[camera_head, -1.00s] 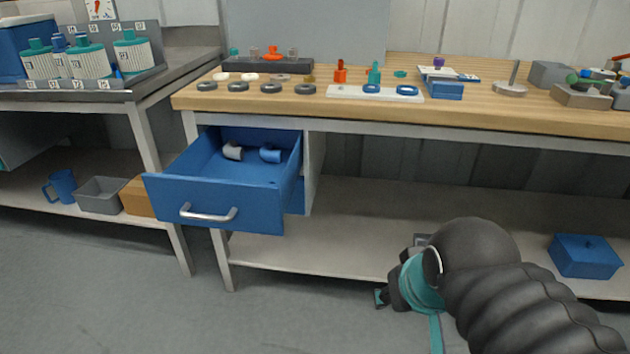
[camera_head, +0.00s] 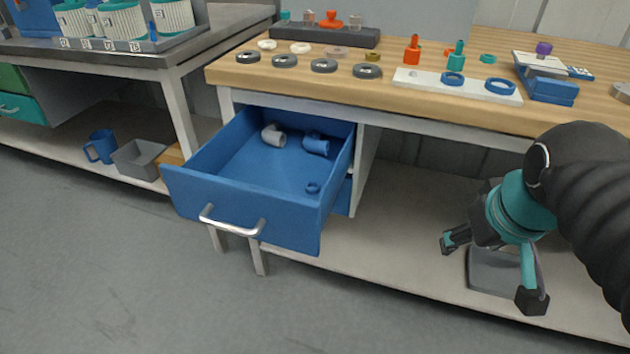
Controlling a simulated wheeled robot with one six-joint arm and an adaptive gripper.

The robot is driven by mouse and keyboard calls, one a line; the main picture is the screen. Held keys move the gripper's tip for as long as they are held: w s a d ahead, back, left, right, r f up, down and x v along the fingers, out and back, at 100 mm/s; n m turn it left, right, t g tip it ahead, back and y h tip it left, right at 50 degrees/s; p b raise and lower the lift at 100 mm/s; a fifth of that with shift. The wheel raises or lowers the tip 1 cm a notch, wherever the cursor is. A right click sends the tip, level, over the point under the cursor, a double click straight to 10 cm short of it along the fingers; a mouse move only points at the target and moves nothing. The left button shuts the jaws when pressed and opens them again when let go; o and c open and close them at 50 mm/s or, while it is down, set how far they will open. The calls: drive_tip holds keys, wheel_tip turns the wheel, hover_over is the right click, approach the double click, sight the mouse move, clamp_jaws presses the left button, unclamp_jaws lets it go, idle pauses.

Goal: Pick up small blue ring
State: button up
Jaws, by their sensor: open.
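A small blue ring (camera_head: 313,188) lies on the floor of the open blue drawer (camera_head: 245,218), near the drawer's right wall. Two larger blue rings, one on the left (camera_head: 452,79) and one on the right (camera_head: 499,86), lie on a white plate (camera_head: 412,78) on the bench. My gripper (camera_head: 490,270) is open and empty, with its two fingers spread wide. It hangs in front of the bench, to the right of the drawer and well apart from the small ring.
A white elbow fitting (camera_head: 273,135) and a blue elbow fitting (camera_head: 316,145) lie at the drawer's back. The drawer's metal handle (camera_head: 232,222) juts forward. The wooden bench edge (camera_head: 450,115) runs above my gripper.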

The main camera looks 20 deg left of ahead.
drive_tip(key=w+a+r+n+g, duration=0.3)
drive_tip(key=w+a+r+n, duration=0.3)
drive_tip(key=w+a+n, duration=0.45)
drive_tip(key=w+a+f+n+g, duration=0.1)
drive_tip(key=w+a+n, duration=0.2)
drive_tip(key=a, duration=0.6)
drive_tip(key=w+a+f+n+g, duration=0.1)
drive_tip(key=w+a+n, duration=0.3)
drive_tip(key=a, duration=0.6)
drive_tip(key=shift+h, duration=0.3)
drive_tip(key=f, duration=0.2)
drive_tip(key=f+b, duration=0.1)
drive_tip(key=f, duration=0.4)
drive_tip(key=shift+s+d+f, duration=0.1)
drive_tip(key=shift+s+f, duration=0.15)
drive_tip(key=shift+f, duration=0.05)
drive_tip(key=shift+d+f+b, duration=0.2)
drive_tip(key=shift+f+b, duration=0.1)
drive_tip(key=shift+f, duration=2.4)
drive_tip(key=c, duration=0.8)
